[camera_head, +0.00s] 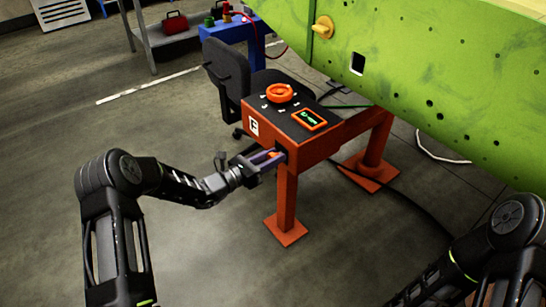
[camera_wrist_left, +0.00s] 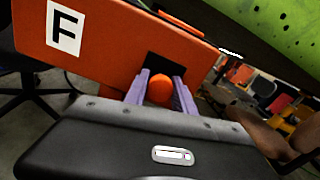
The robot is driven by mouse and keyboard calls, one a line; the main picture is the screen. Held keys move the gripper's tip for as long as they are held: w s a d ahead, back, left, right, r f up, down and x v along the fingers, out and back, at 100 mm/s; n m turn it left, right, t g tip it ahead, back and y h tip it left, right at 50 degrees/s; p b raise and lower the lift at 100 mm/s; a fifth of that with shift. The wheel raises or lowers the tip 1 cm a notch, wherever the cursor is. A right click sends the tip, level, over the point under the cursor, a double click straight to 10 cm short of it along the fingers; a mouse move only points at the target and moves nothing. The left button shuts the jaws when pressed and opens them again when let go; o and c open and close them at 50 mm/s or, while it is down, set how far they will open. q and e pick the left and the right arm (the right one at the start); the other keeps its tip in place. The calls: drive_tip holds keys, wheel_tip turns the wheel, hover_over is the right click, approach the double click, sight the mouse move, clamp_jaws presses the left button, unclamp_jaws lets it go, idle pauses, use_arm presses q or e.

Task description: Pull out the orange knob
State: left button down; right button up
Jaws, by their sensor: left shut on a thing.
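The orange knob (camera_wrist_left: 160,90) sits in front of a black recess on the side of an orange jig stand (camera_head: 315,146). My left gripper (camera_head: 273,157) reaches the stand from the left in the head view. In the left wrist view its two purple fingers (camera_wrist_left: 161,92) stand on either side of the knob, shut on it. How far the knob stands out from the recess is hard to tell. My right arm shows at the lower right of the head view, but its gripper is out of frame.
On top of the stand are an orange round handwheel (camera_head: 280,93) and a small orange-framed display (camera_head: 309,119). A large green wing panel (camera_head: 430,70) hangs over the right. A black chair (camera_head: 228,75) stands behind the stand. The floor in front is clear.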

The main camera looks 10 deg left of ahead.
idle(0.7)
use_arm(q)
drive_tip(key=p+v, duration=0.1)
drive_tip(key=v, duration=0.2)
drive_tip(key=shift+w+r, duration=0.1)
drive_tip(key=shift+s+a, duration=0.15)
drive_tip(key=shift+s, duration=0.05)
drive_tip(key=c, duration=1.1)
unclamp_jaws()
drive_tip(key=shift+s, duration=0.1)
drive_tip(key=shift+o, duration=0.2)
drive_tip(key=shift+s+a, duration=0.1)
drive_tip(key=shift+a, duration=0.05)
drive_tip(key=p+v, duration=0.1)
drive_tip(key=v, duration=0.6)
drive_tip(key=shift+s, duration=0.25)
drive_tip(key=shift+a, duration=0.15)
